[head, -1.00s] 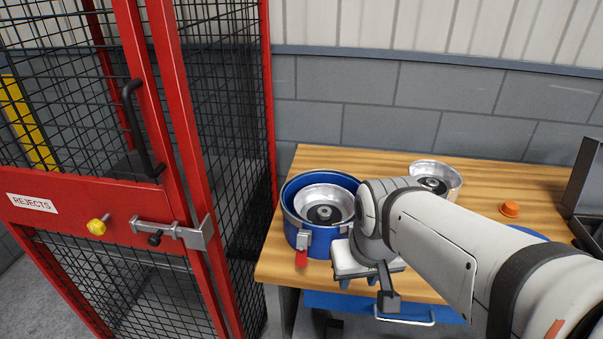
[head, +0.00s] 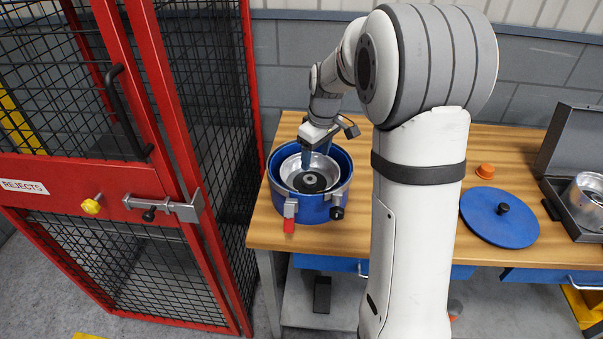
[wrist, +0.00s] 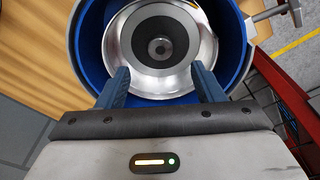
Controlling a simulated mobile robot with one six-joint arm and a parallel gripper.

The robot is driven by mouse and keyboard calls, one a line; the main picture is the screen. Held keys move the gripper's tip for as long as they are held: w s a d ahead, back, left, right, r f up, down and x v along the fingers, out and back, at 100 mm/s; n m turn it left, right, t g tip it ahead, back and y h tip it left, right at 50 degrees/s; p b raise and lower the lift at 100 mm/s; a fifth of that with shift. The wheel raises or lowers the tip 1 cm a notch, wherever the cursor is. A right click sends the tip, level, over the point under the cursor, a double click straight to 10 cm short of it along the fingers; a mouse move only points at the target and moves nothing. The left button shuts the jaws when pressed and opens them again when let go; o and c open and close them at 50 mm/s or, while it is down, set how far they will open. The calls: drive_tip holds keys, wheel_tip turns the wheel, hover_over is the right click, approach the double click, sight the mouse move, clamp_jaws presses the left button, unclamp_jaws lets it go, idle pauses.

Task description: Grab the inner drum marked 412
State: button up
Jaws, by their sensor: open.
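A silver drum with a dark centre (head: 289,177) sits inside a blue round tub (head: 325,210) at the bench's left end. No 412 marking is legible on it. My gripper (head: 316,154) is open over the tub's far side, its blue fingers pointing down towards the drum. In the wrist view the gripper (wrist: 161,72) has one finger on each side, with the near part of the silver drum (wrist: 155,83) between and beyond them. The blue tub (wrist: 90,38) surrounds the drum. Whether the fingers touch the drum, I cannot tell.
A red mesh cage (head: 180,150) marked REJECTS stands left of the bench (head: 450,247). My arm covers the bench's middle. To the right are an orange cap (head: 486,171), a blue lid (head: 499,218) and an open grey case (head: 572,145) holding a silver drum (head: 590,197).

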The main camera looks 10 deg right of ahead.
sight(310, 177)
drive_tip(key=shift+w+f, duration=0.25)
drive_tip(key=shift+w, duration=0.25)
drive_tip(key=shift+w+f, duration=0.15)
drive_tip(key=shift+f, duration=0.15)
drive_tip(key=f, duration=0.2)
drive_tip(key=f+p, duration=0.1)
drive_tip(key=f, duration=0.2)
drive_tip(key=a+f, duration=0.1)
drive_tip(key=f, duration=0.1)
drive_tip(key=shift+w+f, duration=0.15)
drive_tip(key=shift+w, duration=0.05)
drive_tip(key=c, duration=1.3)
clamp_jaws()
drive_tip(key=shift+d, duration=0.1)
drive_tip(key=shift+w+r+p, duration=0.2)
drive_tip(key=shift+p, duration=0.1)
